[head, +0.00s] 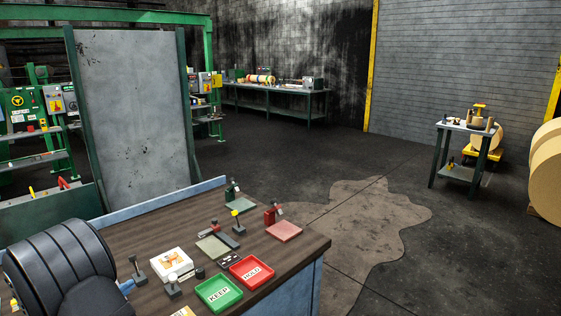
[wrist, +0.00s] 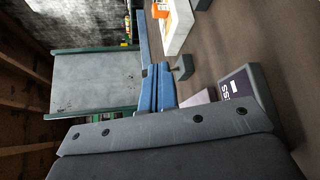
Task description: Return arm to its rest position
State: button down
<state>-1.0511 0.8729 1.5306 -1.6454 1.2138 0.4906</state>
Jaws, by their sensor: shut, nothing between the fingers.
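My gripper (wrist: 157,70) shows in the wrist view as two blue fingers lying side by side, shut with nothing between them. In the head view, a blue piece of it (head: 127,286) shows low over the left part of the wooden table (head: 165,228), next to a small grey stand (head: 139,275). The dark ribbed body at the lower left is my arm. It hides the table's left end. In the wrist view the scene is turned sideways, and a small grey stand (wrist: 183,67) is close beside the fingers. I cannot tell whether they touch.
A white box (head: 171,263), a green KEEP tray (head: 212,302) and a red HOLD tray (head: 246,279) are on the table, with several small tools and pads. A labelled dark block (wrist: 262,85) is near the fingers. A tall grey panel (head: 132,110) stands behind the table.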

jog(key=d+r+m+g+h, duration=0.1)
jog(key=d+r+m+g, duration=0.2)
jog(key=r+m, duration=0.3)
jog(key=shift+w+d+m+h, duration=0.3)
jog(key=shift+w+d+h, duration=0.1)
jog(key=shift+w+d, duration=0.05)
jog(key=shift+f, duration=0.1)
